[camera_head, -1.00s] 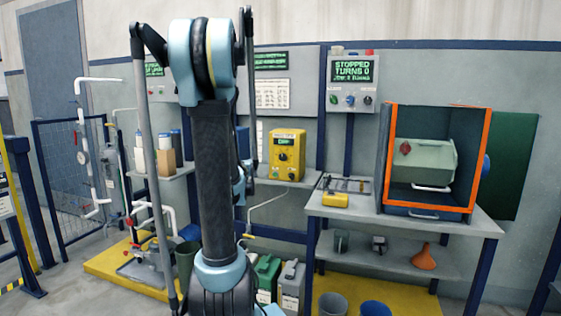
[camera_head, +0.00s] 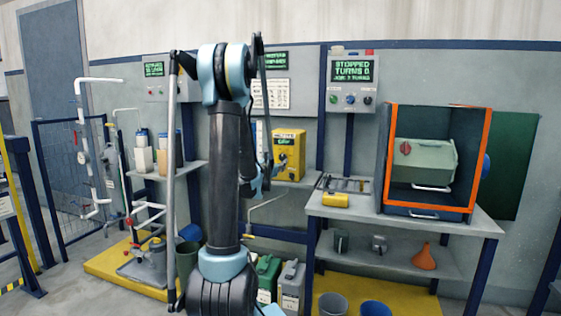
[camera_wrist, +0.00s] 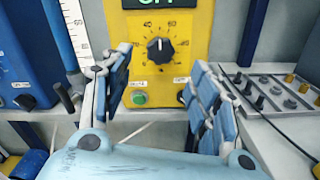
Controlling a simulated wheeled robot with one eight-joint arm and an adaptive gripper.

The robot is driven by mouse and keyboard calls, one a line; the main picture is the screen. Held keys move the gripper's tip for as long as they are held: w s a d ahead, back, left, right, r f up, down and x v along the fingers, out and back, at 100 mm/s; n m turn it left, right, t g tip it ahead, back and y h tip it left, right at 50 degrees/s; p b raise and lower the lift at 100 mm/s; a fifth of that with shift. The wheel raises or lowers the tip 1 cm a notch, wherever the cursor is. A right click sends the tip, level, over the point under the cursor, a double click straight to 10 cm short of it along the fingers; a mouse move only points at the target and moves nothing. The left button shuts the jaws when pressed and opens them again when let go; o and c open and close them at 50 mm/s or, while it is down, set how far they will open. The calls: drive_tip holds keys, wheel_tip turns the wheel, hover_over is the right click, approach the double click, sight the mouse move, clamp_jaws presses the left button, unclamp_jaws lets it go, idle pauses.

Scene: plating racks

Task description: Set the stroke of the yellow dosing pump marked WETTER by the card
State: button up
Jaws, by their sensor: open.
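The yellow dosing pump (camera_head: 291,150) is mounted at the wall behind my arm, its label too small to read surely in the head view. In the wrist view its yellow face (camera_wrist: 198,30) fills the upper middle. It has a black stroke knob (camera_wrist: 160,48) in a numbered scale, a green button (camera_wrist: 139,98) below left, and a lit display (camera_wrist: 158,3) cut by the top edge that seems to read OFF. My gripper (camera_wrist: 162,66) is open and empty, its fingers either side of the knob in the picture, apparently short of it. A white printed sheet (camera_head: 274,95), perhaps the card, hangs above; its text is unreadable.
A blue unit (camera_wrist: 28,50) and a white level scale (camera_wrist: 76,25) stand left of the pump. A grey plate with several knobs (camera_wrist: 270,90) lies right. The bench (camera_head: 450,221) carries an orange-edged cabinet (camera_head: 390,150). Canisters (camera_head: 268,272) stand below.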

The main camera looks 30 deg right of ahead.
sight(282, 157)
drive_tip(key=x, duration=0.8)
drive_tip(key=shift+w+d, duration=0.1)
drive_tip(key=shift+d, duration=0.1)
drive_tip(key=c, duration=1.1)
